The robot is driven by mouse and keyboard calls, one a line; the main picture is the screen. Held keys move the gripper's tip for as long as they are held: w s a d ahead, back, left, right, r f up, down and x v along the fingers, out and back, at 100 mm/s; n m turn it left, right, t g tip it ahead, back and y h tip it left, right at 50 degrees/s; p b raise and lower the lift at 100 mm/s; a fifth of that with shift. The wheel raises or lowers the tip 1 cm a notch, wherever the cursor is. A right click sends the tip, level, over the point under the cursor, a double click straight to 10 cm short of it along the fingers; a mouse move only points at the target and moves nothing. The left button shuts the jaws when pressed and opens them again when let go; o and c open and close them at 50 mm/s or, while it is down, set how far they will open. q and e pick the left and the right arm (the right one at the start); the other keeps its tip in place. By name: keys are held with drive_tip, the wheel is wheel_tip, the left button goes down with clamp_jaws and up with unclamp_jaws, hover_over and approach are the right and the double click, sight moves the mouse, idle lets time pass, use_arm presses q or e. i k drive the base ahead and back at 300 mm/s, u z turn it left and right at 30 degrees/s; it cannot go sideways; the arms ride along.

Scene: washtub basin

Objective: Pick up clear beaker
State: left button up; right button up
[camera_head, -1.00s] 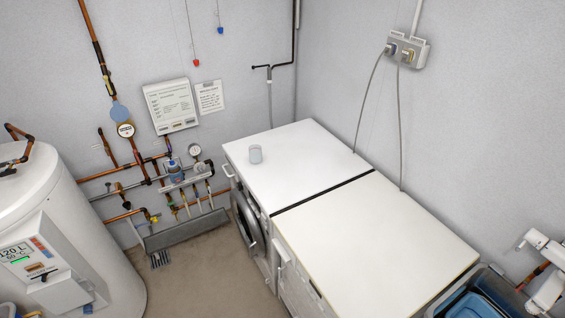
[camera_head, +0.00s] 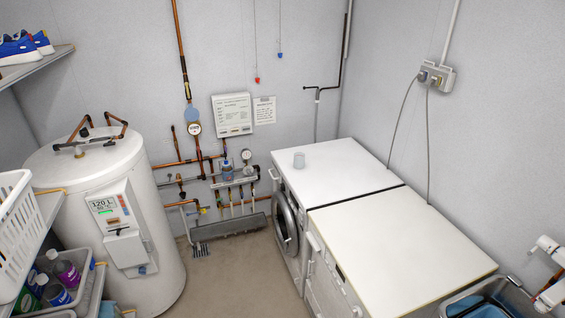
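A second white-topped appliance (camera_head: 405,240) stands nearer, beside the far one. A white water heater (camera_head: 110,205) stands at left, with a white basket (camera_head: 15,235) and a bottle crate (camera_head: 85,290) in front. Pipes run along the back wall. A basin (camera_head: 465,303) is at lower right. Bare floor (camera_head: 240,265) shows between heater and appliances.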

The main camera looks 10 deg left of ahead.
sight(299, 161)
drive_tip(key=u, duration=0.75)
drive_tip(key=i, duration=1)
drive_tip(key=u, duration=0.55)
drive_tip(key=i, duration=1.1)
drive_tip(key=z, duration=0.3)
